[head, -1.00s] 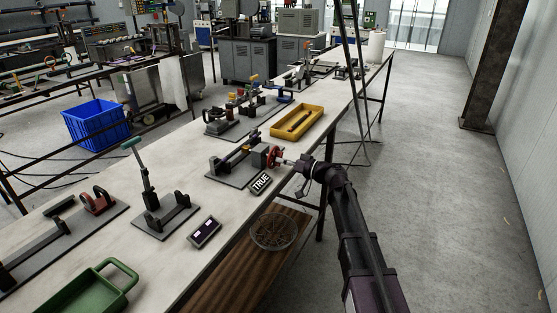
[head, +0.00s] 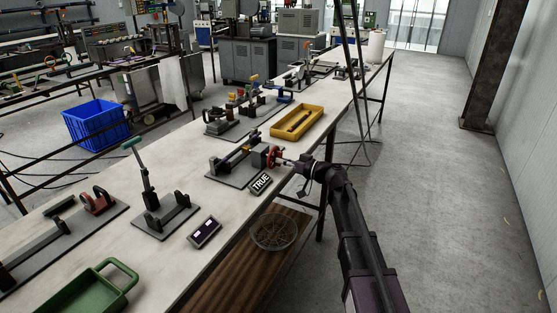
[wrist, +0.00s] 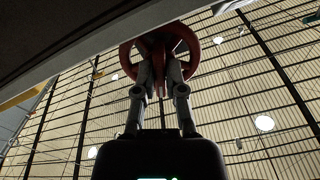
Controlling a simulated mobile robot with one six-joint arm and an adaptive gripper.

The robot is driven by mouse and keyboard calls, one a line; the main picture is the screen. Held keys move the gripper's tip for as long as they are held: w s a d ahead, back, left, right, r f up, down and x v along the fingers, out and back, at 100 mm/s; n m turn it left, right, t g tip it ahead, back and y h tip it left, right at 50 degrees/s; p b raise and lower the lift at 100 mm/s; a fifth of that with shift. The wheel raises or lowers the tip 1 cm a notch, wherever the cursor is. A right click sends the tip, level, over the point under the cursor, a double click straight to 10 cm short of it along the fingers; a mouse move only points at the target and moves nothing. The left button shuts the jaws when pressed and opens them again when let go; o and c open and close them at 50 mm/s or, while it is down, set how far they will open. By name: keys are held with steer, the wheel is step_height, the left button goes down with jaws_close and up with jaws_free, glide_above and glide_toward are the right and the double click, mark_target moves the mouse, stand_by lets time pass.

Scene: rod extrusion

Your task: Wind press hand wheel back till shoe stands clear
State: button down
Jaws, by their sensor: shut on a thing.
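The press (head: 232,163) sits on a grey base plate on the long bench, with a dark block at its right end. Its red hand wheel (head: 274,157) is at that end, near the bench edge. My gripper (head: 284,161) reaches it from the right. In the wrist view the spoked red wheel (wrist: 188,45) is straight ahead, and my gripper (wrist: 159,82) is shut on its middle part. The fingers hide part of the hub and spokes. The shoe is too small to tell apart, so its gap cannot be judged.
A small sign reading TRUE (head: 260,183) stands beside the press. A yellow tray (head: 297,122) lies behind it. A dark display box (head: 205,232) and a green tray (head: 95,290) are nearer. A wire basket (head: 274,232) is on the lower shelf. The floor at right is clear.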

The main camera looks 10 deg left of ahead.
steer(key=shift+n, duration=1)
steer(key=shift+w, duration=0.1)
steer(key=shift+n, duration=1)
steer(key=shift+n, duration=1)
steer(key=shift+n, duration=1)
